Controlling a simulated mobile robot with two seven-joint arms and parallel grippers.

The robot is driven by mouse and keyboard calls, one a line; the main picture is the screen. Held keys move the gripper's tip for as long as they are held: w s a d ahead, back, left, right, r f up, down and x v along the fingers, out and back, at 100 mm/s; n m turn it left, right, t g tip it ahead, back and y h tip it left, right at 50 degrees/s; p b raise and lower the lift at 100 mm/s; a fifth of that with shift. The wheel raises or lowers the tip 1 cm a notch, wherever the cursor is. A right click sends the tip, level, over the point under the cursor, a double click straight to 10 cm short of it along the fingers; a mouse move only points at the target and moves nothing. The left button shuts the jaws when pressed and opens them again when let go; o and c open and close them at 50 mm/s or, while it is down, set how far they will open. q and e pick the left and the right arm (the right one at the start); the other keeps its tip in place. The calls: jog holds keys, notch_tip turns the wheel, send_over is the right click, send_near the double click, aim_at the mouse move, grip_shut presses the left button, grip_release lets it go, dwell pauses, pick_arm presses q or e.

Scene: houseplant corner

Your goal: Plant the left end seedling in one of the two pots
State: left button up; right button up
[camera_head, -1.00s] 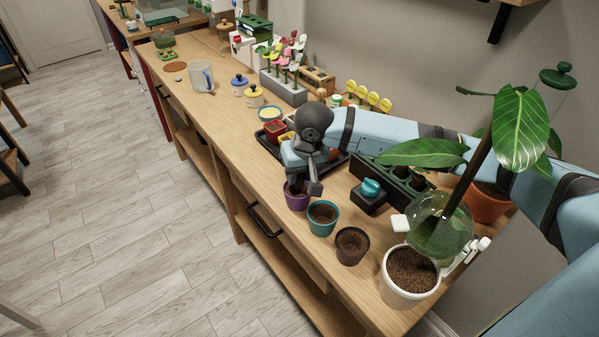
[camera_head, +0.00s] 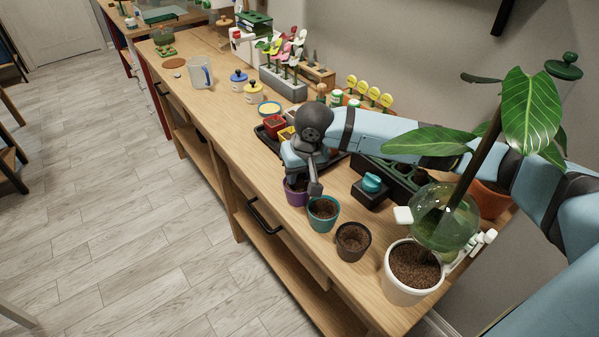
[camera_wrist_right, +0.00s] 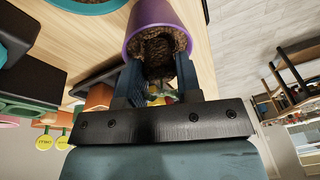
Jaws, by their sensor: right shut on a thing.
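My right gripper (camera_head: 306,183) is over the purple pot (camera_head: 296,196) at the bench's front edge. In the right wrist view, its two fingers (camera_wrist_right: 158,80) reach into the mouth of the purple pot (camera_wrist_right: 160,12). They are shut on a seedling (camera_wrist_right: 160,96), of which a brown soil plug and a bit of green leaf show. The plug is at the pot's mouth; how deep it sits is hidden. The teal pot (camera_head: 323,212), with soil, stands right beside the purple one. The dark seedling tray (camera_head: 398,172) lies behind, partly under my arm. My left gripper is out of view.
A dark brown pot (camera_head: 353,241) and a white pot (camera_head: 412,272), both with soil, stand to the right. A glass globe (camera_head: 443,218) and a large leafy plant (camera_head: 530,110) rise there. A black box with a teal knob (camera_head: 371,186) sits behind the teal pot.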

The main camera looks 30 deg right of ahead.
aim_at(299, 175)
jog(key=o, duration=1.4)
jog(key=shift+w+a+p+v, duration=0.1)
jog(key=shift+w+p+v, duration=0.25)
jog(key=shift+v, duration=0.8)
jog(key=shift+w+a+p+v, duration=0.15)
jog(key=shift+p+v, duration=0.3)
jog(key=shift+v, duration=0.7)
jog(key=shift+w+p+v, duration=0.2)
jog(key=shift+p+v, duration=0.2)
jog(key=shift+v, duration=0.75)
jog(key=shift+r, duration=0.2)
